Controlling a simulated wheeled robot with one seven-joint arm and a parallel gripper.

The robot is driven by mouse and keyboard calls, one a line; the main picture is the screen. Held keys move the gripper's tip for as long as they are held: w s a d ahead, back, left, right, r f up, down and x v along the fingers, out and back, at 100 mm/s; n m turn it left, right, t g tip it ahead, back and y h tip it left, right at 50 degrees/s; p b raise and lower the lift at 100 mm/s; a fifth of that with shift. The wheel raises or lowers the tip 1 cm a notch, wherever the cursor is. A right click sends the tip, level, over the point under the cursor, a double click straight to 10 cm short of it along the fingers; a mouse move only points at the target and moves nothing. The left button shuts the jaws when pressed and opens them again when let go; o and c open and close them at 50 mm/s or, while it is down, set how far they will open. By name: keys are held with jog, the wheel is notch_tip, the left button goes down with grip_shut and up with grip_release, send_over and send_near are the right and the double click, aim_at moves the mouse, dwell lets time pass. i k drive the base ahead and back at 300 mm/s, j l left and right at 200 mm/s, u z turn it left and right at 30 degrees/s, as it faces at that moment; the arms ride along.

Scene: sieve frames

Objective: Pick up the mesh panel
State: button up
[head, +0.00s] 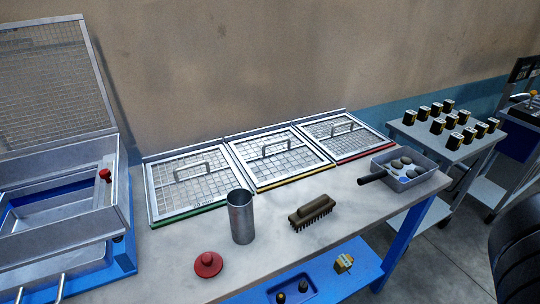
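Three framed mesh panels with grey handles lie in a row on the pale bench top. The left mesh panel (190,188) has a green front strip, the middle mesh panel (283,168) a yellow one, and the right mesh panel (350,143) a red one. A larger mesh screen (45,85) stands upright, tilted back, behind a metal box at the left. I cannot tell which of these the task means. My gripper is not in view.
A metal cylinder (241,218), a brush (312,212) and a red knobbed disc (208,264) occupy the bench (165,265) in front of the panels. A handled pan (412,180) holds roundish lumps at right. A side table (425,140) bears several small dark blocks.

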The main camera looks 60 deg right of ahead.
aim_at(258, 184)
jog(key=i+j+z, duration=0.15)
jog(key=j+z, duration=0.25)
jog(key=i+j+z, duration=0.1)
jog(key=j+z, duration=0.75)
